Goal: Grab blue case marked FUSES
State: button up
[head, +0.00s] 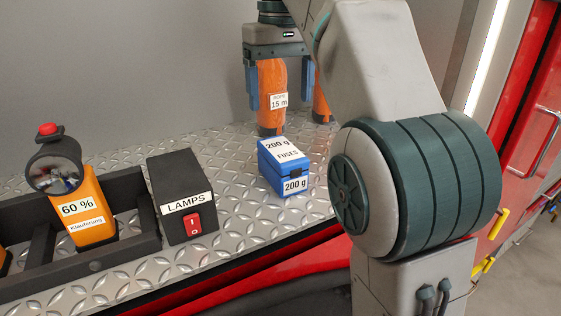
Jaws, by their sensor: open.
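The blue case (283,177) stands on the diamond-plate metal surface near its front edge. White labels on its lid and front read "200 g" and "FUSES", and it has a dark latch. My gripper (280,104) is open, its blue fingers pointing down, above and behind the case in the picture. It appears apart from the case. An orange object labelled "15 m" (271,125) shows between the fingers. I cannot tell whether it is between them or only behind them.
Another orange object (321,105) stands behind the gripper. A black box marked LAMPS (180,180) with a red switch is left of the case. Further left, a dark rack (135,205) holds an orange lamp marked 60 % (85,205). Bare plate separates the box and case.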

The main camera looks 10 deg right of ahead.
aim_at(282, 149)
notch_tip(282, 149, down, 8)
jog(key=shift+s+a+r+b, duration=0.15)
jog(key=shift+r+b, duration=0.1)
jog(key=shift+b, duration=0.8)
jog(key=shift+s+d+f, duration=0.1)
jog(key=shift+f, duration=1.4)
jog(key=shift+s+d+f, duration=0.1)
jog(key=shift+f, duration=1.35)
jog(key=c, duration=1.2)
